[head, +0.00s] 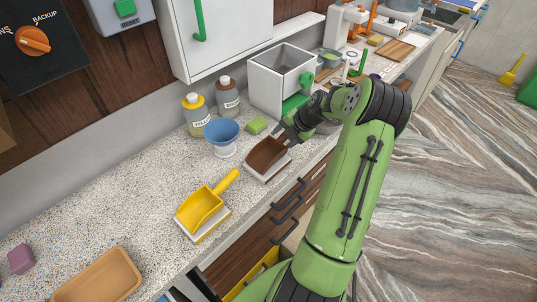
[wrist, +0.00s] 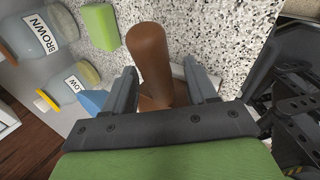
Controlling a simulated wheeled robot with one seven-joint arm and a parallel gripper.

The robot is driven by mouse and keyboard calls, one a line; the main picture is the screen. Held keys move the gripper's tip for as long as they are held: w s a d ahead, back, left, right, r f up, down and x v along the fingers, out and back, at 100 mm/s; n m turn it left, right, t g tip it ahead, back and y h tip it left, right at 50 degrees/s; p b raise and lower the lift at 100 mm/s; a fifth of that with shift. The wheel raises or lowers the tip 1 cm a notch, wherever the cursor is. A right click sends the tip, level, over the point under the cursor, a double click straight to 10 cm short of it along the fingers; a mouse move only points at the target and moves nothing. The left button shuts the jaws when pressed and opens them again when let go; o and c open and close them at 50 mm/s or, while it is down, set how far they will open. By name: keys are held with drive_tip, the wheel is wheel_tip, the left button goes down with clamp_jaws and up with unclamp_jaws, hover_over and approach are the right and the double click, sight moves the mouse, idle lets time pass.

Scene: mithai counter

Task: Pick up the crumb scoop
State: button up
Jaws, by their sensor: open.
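A brown scoop (head: 265,153) rests on a white base at the counter's front edge, and a yellow scoop (head: 203,207) rests on a similar base to its left. I cannot tell which one is the crumb scoop. My gripper (head: 287,135) is at the brown scoop's handle end. In the wrist view, the brown handle (wrist: 150,52) stands between the two open fingers of my gripper (wrist: 160,88), with a gap visible on each side. The brown scoop's pan is mostly hidden there behind the gripper body.
A blue bowl-topped scale (head: 223,135) and labelled jars (head: 196,115) stand behind the scoops. A green sponge (head: 257,125) and a white box (head: 280,75) are close to my gripper. A tan tray (head: 100,278) lies front left. Bare counter (head: 125,218) lies between.

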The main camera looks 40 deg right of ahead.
clamp_jaws()
